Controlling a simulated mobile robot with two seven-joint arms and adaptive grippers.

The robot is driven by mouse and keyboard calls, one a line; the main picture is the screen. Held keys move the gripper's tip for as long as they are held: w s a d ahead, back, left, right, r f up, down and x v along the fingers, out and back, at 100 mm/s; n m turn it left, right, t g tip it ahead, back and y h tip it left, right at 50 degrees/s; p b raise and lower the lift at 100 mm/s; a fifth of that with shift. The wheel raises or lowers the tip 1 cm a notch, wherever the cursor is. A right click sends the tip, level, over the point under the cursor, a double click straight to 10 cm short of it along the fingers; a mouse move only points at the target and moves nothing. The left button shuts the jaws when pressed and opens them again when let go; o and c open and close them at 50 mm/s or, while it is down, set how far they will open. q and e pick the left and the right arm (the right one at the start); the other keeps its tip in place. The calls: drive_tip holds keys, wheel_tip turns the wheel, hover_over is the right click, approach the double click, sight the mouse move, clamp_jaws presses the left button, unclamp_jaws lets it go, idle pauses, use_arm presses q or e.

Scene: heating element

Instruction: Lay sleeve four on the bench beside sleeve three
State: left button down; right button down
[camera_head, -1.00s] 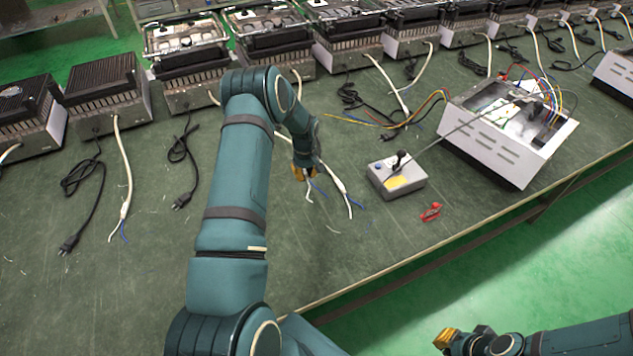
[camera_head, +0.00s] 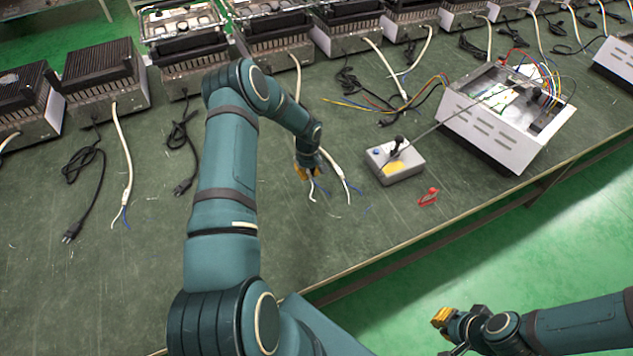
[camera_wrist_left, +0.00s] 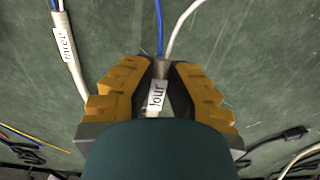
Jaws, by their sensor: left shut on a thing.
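Sleeve four (camera_wrist_left: 157,94), a white sleeve lettered "four" with a blue and a white wire out of its end, is between the yellow fingers of my left gripper (camera_wrist_left: 160,90) in the left wrist view. My left gripper (camera_head: 308,174) is shut on it low over the bench (camera_head: 240,265); whether the sleeve touches the bench I cannot tell. Sleeve three (camera_wrist_left: 65,45), marked "three", lies to the left of it in the wrist view, apart from it. In the head view a white cable end (camera_head: 338,169) lies just right of the gripper. My right gripper (camera_head: 440,318) is off the bench's front edge.
A grey control box (camera_head: 402,168) with a black lever and a red clip (camera_head: 428,197) lie to the right. An open white housing (camera_head: 490,130) with coloured wires stands beyond. Heater units (camera_head: 105,75) line the back.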

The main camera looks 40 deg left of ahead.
sight(309, 186)
use_arm(q)
wheel_tip(309, 186, down, 6)
drive_tip(key=shift+r+b, duration=0.1)
drive_tip(key=shift+b, duration=0.25)
drive_tip(key=shift+r, duration=0.1)
drive_tip(key=shift+f, duration=0.2)
drive_tip(key=c, duration=1.1)
unclamp_jaws()
drive_tip(key=shift+r, duration=0.1)
